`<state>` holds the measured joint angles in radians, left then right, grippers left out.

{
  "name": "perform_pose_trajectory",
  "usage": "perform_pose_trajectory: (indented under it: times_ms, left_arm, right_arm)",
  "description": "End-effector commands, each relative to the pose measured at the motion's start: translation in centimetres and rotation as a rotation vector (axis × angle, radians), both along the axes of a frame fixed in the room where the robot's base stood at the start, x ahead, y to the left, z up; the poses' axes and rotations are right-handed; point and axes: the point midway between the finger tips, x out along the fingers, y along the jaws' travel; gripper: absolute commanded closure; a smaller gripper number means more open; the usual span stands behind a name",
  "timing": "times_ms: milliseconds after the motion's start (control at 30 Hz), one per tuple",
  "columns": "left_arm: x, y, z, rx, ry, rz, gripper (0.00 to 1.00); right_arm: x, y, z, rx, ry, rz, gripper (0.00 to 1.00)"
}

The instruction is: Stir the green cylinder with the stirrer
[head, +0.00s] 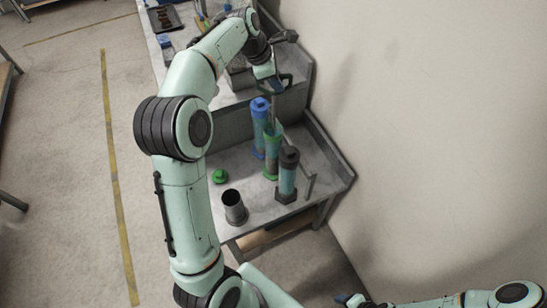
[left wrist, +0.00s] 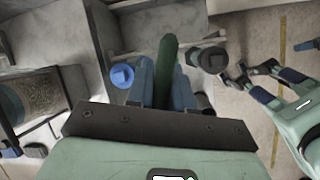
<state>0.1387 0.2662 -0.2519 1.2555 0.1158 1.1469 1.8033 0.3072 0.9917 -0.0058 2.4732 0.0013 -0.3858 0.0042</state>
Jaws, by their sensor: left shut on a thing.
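The green cylinder (head: 271,158) stands upright on the lower bench, open at the top. My left gripper (head: 272,86) is above it, shut on the green handle of the stirrer (head: 277,108). The green handle also shows between the blue fingers in the left wrist view (left wrist: 167,58). The pale shaft points down and its lower end appears to be inside the green cylinder; the tip is hidden. A green cap (head: 220,176) lies on the bench to the left. My right gripper (left wrist: 280,88) is open and empty, away from the bench.
A blue cylinder (head: 259,128) with a blue cap stands close behind the green one. A dark-capped cylinder (head: 287,176) stands just in front. An open dark cup (head: 234,207) is at the front left. The wall (head: 420,130) is on the right.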

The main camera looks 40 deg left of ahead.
Motion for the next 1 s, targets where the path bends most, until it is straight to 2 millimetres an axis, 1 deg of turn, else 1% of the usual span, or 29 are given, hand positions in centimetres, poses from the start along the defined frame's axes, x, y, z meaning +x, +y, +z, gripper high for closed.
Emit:
perform_pose_trajectory:
  times_ms: [33, 100, 467, 700, 900, 1000]
  left_arm:
    - [0.2, 0.0, 1.1, 0.0, -0.007, 0.0, 1.0]
    - [0.2, 0.0, 1.4, 0.0, -0.006, 0.0, 1.0]
    - [-0.1, 0.0, 0.7, 0.001, 0.001, 0.0, 1.0]
    - [-0.2, 0.0, -2.5, 0.001, 0.005, 0.0, 1.0]
    - [-0.2, 0.0, -5.0, 0.0, 0.004, 0.002, 1.0]
    - [-0.2, 0.0, -6.0, 0.001, 0.002, 0.001, 1.0]
  right_arm:
    - [0.9, 0.0, 0.7, 0.0, -0.011, 0.0, 0.44]
    - [1.3, 0.0, 1.0, 0.0, -0.015, 0.0, 0.44]
    - [0.8, 0.0, 0.6, 0.0, -0.009, 0.0, 0.44]
    - [-1.0, 0.0, -0.9, 0.0, 0.012, 0.0, 0.44]
    - [-2.2, 0.0, -2.0, 0.0, 0.026, 0.0, 0.44]
    - [-2.6, 0.0, -2.5, 0.0, 0.03, 0.0, 0.44]
